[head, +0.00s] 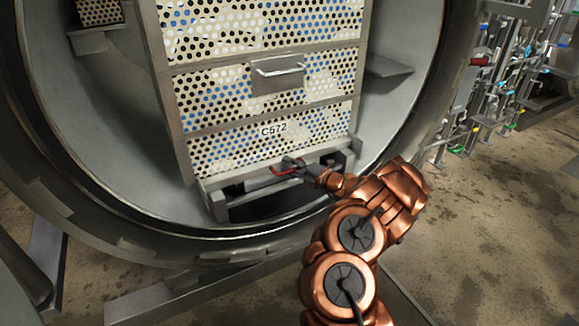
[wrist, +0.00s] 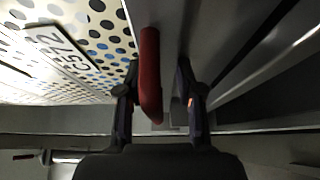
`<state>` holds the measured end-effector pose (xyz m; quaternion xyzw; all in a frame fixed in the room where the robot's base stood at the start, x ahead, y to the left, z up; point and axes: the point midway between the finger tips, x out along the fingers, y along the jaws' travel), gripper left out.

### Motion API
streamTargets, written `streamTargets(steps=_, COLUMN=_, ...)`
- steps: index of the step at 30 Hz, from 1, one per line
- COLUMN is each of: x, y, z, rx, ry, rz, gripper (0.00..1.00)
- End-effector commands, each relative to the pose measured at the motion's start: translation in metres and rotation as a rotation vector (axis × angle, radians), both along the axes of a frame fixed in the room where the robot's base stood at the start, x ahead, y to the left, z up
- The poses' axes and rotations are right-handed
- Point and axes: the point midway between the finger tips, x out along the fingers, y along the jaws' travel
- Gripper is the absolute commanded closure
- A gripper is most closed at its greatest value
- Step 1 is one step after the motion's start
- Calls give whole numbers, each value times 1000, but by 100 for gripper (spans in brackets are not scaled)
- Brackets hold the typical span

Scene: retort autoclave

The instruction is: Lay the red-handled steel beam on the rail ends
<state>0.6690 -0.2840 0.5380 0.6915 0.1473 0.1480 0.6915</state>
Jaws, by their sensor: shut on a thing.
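The red handle of the steel beam (head: 285,172) shows at the foot of the perforated basket stack in the head view. In the wrist view the red handle (wrist: 150,75) stands between the two dark fingers. My gripper (head: 294,164) is shut on this handle, low in front of the stack marked C572. A grey steel part (wrist: 172,40) beside the handle looks like the beam, but its ends are hard to make out. The rail ends are in shadow under the stack, and I cannot tell whether the beam touches them.
The perforated basket stack (head: 262,90) fills the middle of the round vessel opening (head: 110,165). A handle bracket (head: 277,72) sticks out from its front. Pipes and valves (head: 495,85) stand at the right. The floor (head: 470,230) at the lower right is clear.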

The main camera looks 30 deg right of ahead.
Motion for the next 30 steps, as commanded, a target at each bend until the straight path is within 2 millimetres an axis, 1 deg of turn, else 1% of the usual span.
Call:
streamTargets(steps=7, x=0, y=0, z=2, rx=1, ry=-4, rz=0, gripper=100)
streamTargets(steps=8, x=0, y=0, z=2, rx=1, ry=-4, rz=0, gripper=63)
streamTargets(steps=16, x=0, y=0, z=0, rx=0, ry=-2, rz=0, gripper=35)
streamTargets(steps=26, x=-1, y=-1, z=-1, rx=0, ry=1, rz=0, gripper=35)
streamTargets(steps=30, x=-10, y=-6, z=-1, rx=1, ry=0, rz=-3, gripper=35)
